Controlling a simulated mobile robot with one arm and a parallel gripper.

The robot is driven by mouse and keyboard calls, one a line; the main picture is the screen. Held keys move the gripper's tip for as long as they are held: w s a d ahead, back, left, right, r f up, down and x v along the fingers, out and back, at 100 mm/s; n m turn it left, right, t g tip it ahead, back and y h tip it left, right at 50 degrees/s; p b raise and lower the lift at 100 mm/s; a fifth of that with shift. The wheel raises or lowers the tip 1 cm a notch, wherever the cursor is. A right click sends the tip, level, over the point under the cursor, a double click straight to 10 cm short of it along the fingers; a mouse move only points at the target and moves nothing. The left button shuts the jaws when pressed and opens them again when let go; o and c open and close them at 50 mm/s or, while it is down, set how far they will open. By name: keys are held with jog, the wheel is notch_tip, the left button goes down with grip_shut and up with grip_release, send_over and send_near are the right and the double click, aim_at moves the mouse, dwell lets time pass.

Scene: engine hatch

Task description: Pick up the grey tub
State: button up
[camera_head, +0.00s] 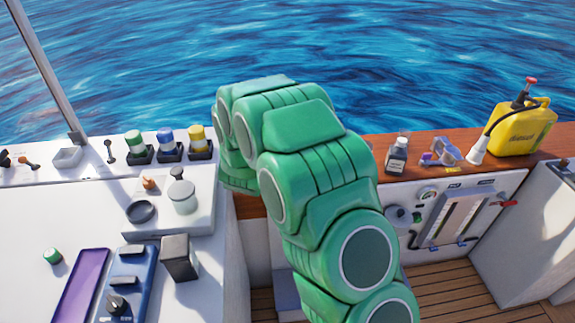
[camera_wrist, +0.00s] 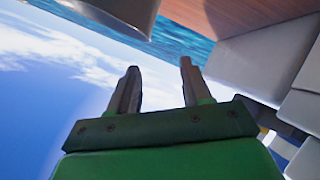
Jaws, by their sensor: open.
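A small round pale-grey tub (camera_head: 184,197) stands upright on the raised white block at the left in the head view. In that view my green arm is to its right and my gripper is hidden. In the wrist view my gripper (camera_wrist: 159,70) is open, with its two dark fingers apart and nothing between them. A grey rounded thing (camera_wrist: 125,14) shows at the top edge of the wrist view, beyond the fingertips. I cannot tell whether it is the tub.
Near the tub are a dark ring (camera_head: 141,211) and a dark grey box (camera_head: 178,257). Several capped bottles, one with a yellow lid (camera_head: 198,138), line the back ledge. A yellow can (camera_head: 522,128) and a small bottle (camera_head: 397,156) stand on the wooden rail (camera_head: 360,150).

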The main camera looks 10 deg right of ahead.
jog(key=shift+n+t+h, duration=0.4)
jog(key=shift+t+h, duration=0.3)
jog(key=shift+h, duration=0.2)
jog(key=shift+s+d+f+x, duration=0.15)
jog(key=shift+f+x, duration=0.2)
jog(key=shift+x, duration=1.3)
jog(key=shift+s+d+f+x, duration=0.15)
jog(key=shift+f+x, duration=0.2)
jog(key=shift+x, duration=1.35)
jog(key=shift+s+d+f+x, duration=0.1)
jog(key=shift+f+x, duration=0.25)
jog(key=shift+x, duration=1.3)
grip_shut()
jog(key=shift+f, duration=0.1)
jog(key=shift+a, duration=0.1)
